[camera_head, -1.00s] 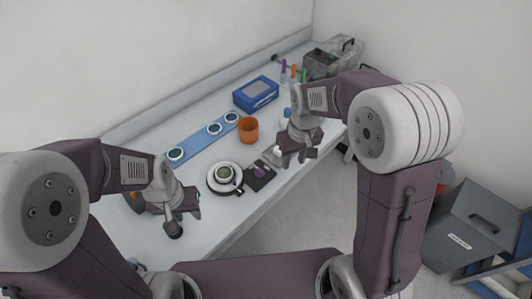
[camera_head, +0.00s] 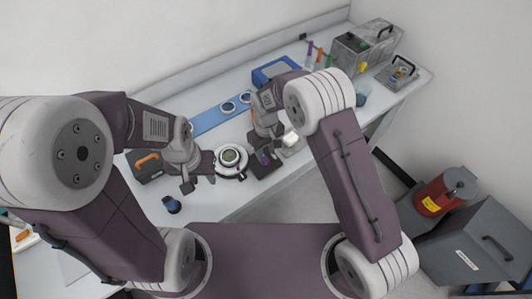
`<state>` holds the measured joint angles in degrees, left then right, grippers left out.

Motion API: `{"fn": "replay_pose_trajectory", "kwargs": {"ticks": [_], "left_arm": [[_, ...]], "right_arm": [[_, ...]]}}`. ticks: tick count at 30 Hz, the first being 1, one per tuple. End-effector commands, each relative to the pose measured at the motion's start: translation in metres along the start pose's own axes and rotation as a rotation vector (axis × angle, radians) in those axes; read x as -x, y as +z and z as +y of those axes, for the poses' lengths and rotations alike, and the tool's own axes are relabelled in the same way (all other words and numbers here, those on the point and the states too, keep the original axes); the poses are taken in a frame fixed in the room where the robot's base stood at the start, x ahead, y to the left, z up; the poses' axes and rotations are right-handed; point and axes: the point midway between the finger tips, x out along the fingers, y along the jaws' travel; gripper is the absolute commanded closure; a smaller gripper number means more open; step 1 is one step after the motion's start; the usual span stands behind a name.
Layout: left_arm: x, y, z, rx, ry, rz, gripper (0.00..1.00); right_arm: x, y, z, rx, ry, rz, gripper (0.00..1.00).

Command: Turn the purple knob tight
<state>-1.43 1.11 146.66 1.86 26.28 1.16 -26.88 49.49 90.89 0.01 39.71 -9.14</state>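The purple knob (camera_head: 265,157) shows as a small purple patch on a black plate (camera_head: 267,167), beside a round white dish-like part with a dark green disc (camera_head: 230,157). My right gripper (camera_head: 266,143) hangs just above and behind the knob, its fingers apart. It partly covers the knob, and I cannot tell whether it touches. My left gripper (camera_head: 199,183) is open and empty over the bench, left of the round part.
A blue strip with white rings (camera_head: 213,116) and a blue box (camera_head: 274,71) lie behind. A dark blue-topped object (camera_head: 172,204) and an orange-handled case (camera_head: 147,165) are near my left gripper. Grey cases (camera_head: 366,44) stand at the far right end. A red canister (camera_head: 440,193) stands off the bench.

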Motion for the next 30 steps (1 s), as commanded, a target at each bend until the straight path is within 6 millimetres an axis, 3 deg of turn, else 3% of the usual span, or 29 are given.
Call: {"fn": "replay_pose_trajectory", "kwargs": {"ticks": [5, 13, 17, 18, 30], "left_arm": [[0.004, 0.000, 0.000, 0.000, 0.000, 0.000, 0.64], [0.004, 0.000, 0.000, 0.000, 0.000, 0.000, 0.64], [0.004, 0.000, 0.000, 0.000, 0.000, 0.000, 0.64], [0.004, 0.000, 0.000, 0.000, 0.000, 0.000, 0.64], [0.004, 0.000, 0.000, 0.000, 0.000, 0.000, 0.64]], "right_arm": [[-0.020, 0.000, 0.000, 0.000, 0.000, 0.000, 0.64], [-0.023, -0.001, 0.000, 0.000, 0.000, 0.002, 0.64], [-0.023, -0.001, 0.000, 0.000, 0.000, 0.002, 0.97], [-0.023, -0.001, 0.000, 0.000, 0.000, 0.002, 1.00], [-0.022, -0.001, 0.000, -0.050, 0.000, 0.002, 1.00]]}}
